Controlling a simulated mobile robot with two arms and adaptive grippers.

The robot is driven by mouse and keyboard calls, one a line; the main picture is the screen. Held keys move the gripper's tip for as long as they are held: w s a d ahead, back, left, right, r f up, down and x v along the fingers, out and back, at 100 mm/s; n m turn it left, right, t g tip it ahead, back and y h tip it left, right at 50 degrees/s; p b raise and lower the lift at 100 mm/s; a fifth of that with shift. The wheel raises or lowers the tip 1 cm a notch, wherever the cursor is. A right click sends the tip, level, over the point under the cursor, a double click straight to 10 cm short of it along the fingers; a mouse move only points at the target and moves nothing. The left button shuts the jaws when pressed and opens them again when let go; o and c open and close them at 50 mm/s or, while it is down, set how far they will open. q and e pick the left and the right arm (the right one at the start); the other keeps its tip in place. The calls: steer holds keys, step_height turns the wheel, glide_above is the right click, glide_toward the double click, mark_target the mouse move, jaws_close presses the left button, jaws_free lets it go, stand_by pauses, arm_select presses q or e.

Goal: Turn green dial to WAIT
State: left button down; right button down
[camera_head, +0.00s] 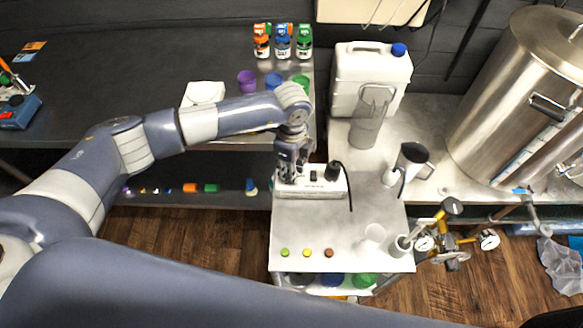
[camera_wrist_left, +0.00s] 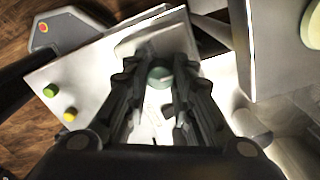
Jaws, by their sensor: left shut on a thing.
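The green dial (camera_wrist_left: 160,77) shows as a dull green round knob between my left gripper's fingers in the left wrist view. It belongs to a white device (camera_head: 322,186) standing at the back of a metal cart. My left gripper (camera_head: 288,176) reaches down to this device from above, and its fingers (camera_wrist_left: 157,86) are shut on the dial from both sides. In the head view the dial is hidden by the gripper. The dial's markings, including WAIT, cannot be read. My right gripper is not in view.
The cart top (camera_head: 345,225) is mostly clear in front, with small green (camera_head: 284,252), yellow (camera_head: 306,253) and brown (camera_head: 329,253) pieces. A grey pitcher (camera_head: 412,163) and a white canister (camera_head: 368,78) stand nearby. A large steel kettle (camera_head: 515,90) is at right.

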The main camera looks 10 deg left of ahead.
arm_select(q)
steer(key=m+b, duration=0.5)
steer(key=m, duration=0.1)
steer(key=shift+f, duration=0.2)
steer(key=m+b, duration=0.7)
steer(key=shift+r+m+b, duration=0.2)
steer(key=shift+m+b, duration=1.8)
steer(key=shift+m, duration=0.2)
steer(key=c, duration=1.3)
jaws_free()
steer(key=shift+c, duration=0.2)
